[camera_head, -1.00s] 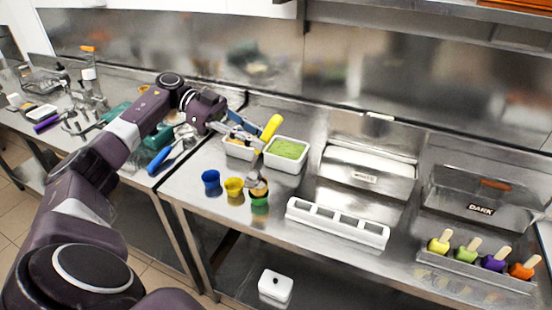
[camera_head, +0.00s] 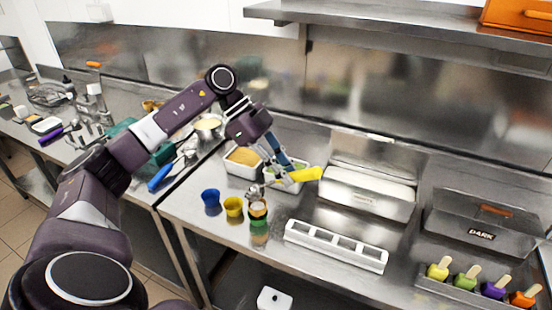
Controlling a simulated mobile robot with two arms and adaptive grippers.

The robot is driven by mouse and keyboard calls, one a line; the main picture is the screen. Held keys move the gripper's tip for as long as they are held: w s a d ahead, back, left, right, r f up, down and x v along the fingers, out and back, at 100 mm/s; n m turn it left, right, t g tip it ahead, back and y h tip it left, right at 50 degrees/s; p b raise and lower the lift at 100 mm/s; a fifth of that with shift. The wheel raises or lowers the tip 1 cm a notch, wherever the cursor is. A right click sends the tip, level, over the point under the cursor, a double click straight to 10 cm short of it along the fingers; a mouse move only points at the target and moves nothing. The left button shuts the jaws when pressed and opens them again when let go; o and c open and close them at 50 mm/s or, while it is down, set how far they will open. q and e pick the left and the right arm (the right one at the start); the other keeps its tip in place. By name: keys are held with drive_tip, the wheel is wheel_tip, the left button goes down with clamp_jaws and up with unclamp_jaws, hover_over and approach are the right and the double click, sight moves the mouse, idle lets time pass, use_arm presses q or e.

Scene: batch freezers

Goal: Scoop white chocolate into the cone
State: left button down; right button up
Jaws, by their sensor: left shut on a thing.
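My left gripper (camera_head: 282,176) is shut on a scoop with a yellow handle (camera_head: 307,174). The handle lies nearly level and points right. The scoop's metal head (camera_head: 254,192) is at the left, right by the top of the cone (camera_head: 258,209); I cannot tell whether they touch. The cone stands upright in a green cup (camera_head: 259,227) on the steel counter. A white-topped bin (camera_head: 368,188) stands right of the gripper with a raised steel panel behind it. It read WHITE earlier; its label is not readable now. My right gripper is not in view.
Blue (camera_head: 210,198) and yellow (camera_head: 233,207) cups stand left of the cone. Two tubs (camera_head: 243,160) sit behind, one partly hidden by my gripper. A white slotted rack (camera_head: 336,246) is at front right. A DARK bin (camera_head: 480,222) and several coloured pops stand farther right.

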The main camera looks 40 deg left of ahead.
use_arm(q)
drive_tip(key=d+f+y, duration=0.1)
drive_tip(key=d+y+p, duration=0.1)
drive_tip(key=shift+w+d+f+y, duration=0.3)
drive_tip(key=shift+w+d+f, duration=0.05)
drive_tip(key=d+f+y+p, duration=0.1)
drive_tip(key=y+p, duration=0.1)
drive_tip(key=p, duration=0.1)
drive_tip(key=d+f+g+y+p, duration=0.1)
drive_tip(key=y+p, duration=0.1)
drive_tip(key=p, duration=0.1)
drive_tip(key=shift+w+f, duration=0.2)
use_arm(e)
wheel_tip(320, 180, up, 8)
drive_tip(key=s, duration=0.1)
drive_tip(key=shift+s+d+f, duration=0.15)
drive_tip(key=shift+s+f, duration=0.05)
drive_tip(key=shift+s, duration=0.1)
use_arm(q)
drive_tip(key=shift+w, duration=0.1)
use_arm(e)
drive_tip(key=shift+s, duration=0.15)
